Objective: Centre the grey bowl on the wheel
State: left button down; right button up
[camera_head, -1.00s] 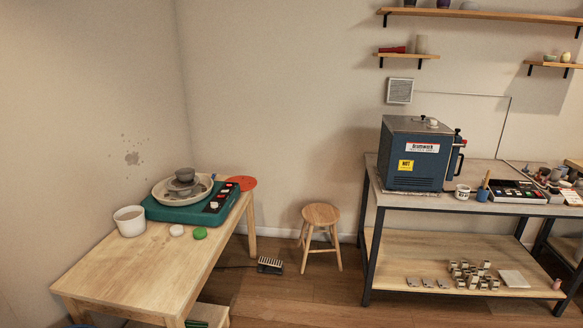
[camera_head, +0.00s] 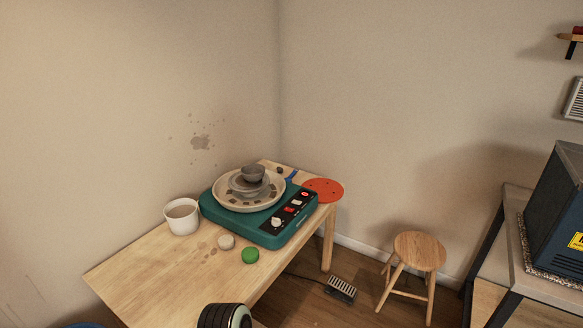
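The grey bowl (camera_head: 253,173) sits on the potter's wheel, on top of the grey wheel head, inside a cream splash pan (camera_head: 228,201). The bowl looks upright and set towards the back right of the wheel head (camera_head: 248,188); its exact offset is hard to tell. The wheel has a green base (camera_head: 262,229) with a control panel on its right side. Neither gripper is in view. A dark ribbed part of my own arm shows at the bottom edge.
A white bucket (camera_head: 182,217), a pale round piece (camera_head: 226,241) and a green round piece (camera_head: 250,255) are on the wooden table (camera_head: 150,270). A stool (camera_head: 418,253) and foot pedal (camera_head: 340,290) stand right. Floor shows between table and kiln bench.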

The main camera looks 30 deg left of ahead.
aim_at(251, 172)
jog(key=i+u, duration=0.25)
jog(key=i, duration=0.2)
jog(key=i+l+u, duration=0.2)
jog(key=i, duration=0.25)
jog(key=i+l+u, duration=0.25)
jog(key=i, duration=0.2)
